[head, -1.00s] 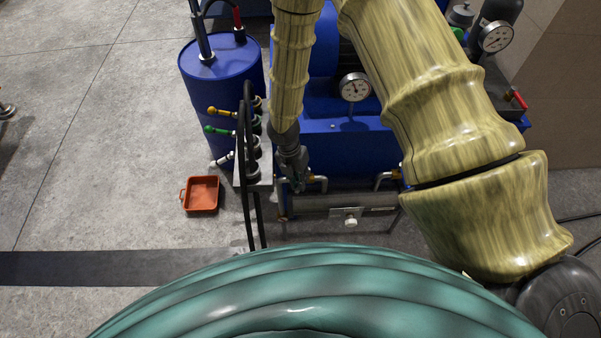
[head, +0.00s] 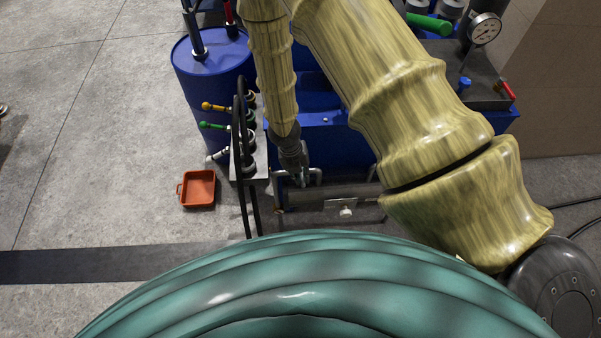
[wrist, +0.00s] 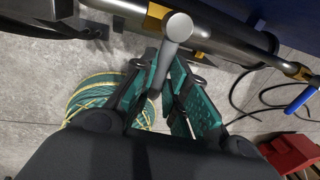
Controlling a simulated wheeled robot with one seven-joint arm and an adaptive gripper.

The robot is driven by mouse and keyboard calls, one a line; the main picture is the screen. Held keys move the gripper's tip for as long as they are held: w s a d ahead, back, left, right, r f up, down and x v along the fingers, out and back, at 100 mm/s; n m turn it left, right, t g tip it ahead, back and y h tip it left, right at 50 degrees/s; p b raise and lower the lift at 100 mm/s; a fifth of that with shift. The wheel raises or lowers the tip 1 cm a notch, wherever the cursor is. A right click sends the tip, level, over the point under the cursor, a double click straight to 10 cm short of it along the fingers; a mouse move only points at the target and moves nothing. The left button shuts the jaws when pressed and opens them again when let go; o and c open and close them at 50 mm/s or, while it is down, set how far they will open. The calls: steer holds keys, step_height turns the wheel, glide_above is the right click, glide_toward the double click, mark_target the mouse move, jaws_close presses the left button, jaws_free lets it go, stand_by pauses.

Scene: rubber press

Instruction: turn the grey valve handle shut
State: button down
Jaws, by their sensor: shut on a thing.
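The grey valve handle (wrist: 176,35) is a bar with a rounded end, standing out from a metal pipe in the wrist view. My gripper (wrist: 161,88) has its teal-padded fingers closed on the handle, one on each side. In the head view my gripper (head: 302,178) is low in front of the blue machine, beside the bent pipes. The handle cannot be made out there, as my gripper and arm cover that spot.
A hose panel with an orange handle (head: 212,106), a green handle (head: 210,125) and a white handle (head: 217,155) stands just left of my gripper. A blue drum (head: 212,75) is behind it. An orange tray (head: 198,174) lies on open floor. A blue handle (wrist: 302,99) shows in the wrist view.

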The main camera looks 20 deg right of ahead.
steer(key=c, duration=1.4)
jaws_free()
steer(key=shift+c, duration=0.2)
steer(key=shift+r, duration=0.1)
step_height(320, 180, up, 12)
steer(key=a, duration=0.2)
steer(key=shift+w+f, duration=0.2)
steer(key=shift+w, duration=0.1)
steer(key=s+a+f+m+g+y, duration=0.1)
steer(key=s+a+f+m+y, duration=0.1)
steer(key=s+f+m, duration=0.45)
steer(key=s+a+f+m+y, duration=0.2)
steer(key=s+f+m, duration=0.2)
steer(key=s+m, duration=0.5)
steer(key=s+d+f+m+h, duration=0.1)
steer(key=s+d+f+m, duration=0.1)
steer(key=s+m, duration=0.3)
steer(key=s+d+f+m+t, duration=0.1)
steer(key=s+d+f+m, duration=0.2)
steer(key=m, duration=0.9)
steer(key=s+d, duration=0.2)
steer(key=s, duration=0.1)
steer(key=shift+s+d+m+t+h, duration=0.2)
steer(key=shift+d+m+t+h, duration=0.1)
steer(key=shift+m+h, duration=0.1)
